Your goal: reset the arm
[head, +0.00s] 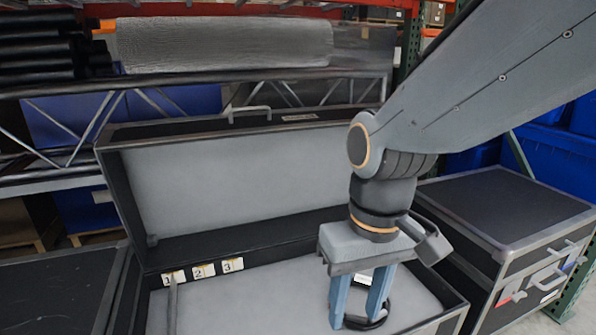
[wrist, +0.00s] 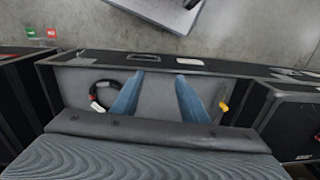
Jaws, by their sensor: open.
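My gripper (head: 357,316) points down over the right part of the open case (head: 446,316), its two blue fingers apart with nothing seen held between them. In the wrist view the fingers (wrist: 158,80) also stand apart. A black loop (head: 386,309) with a pale tag lies close by the fingers; it shows at the left in the wrist view (wrist: 93,90), beside one finger. I cannot tell whether they touch. The arm reaches in from the upper right, bent at the wrist.
The raised case lid (head: 225,185) stands behind my gripper. Labels 1, 2 and 3 (head: 204,270) line the inner back wall. A closed black case (head: 505,205) stands right. A yellow piece (wrist: 223,104) shows right in the wrist view. Shelving (head: 200,84) stands behind.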

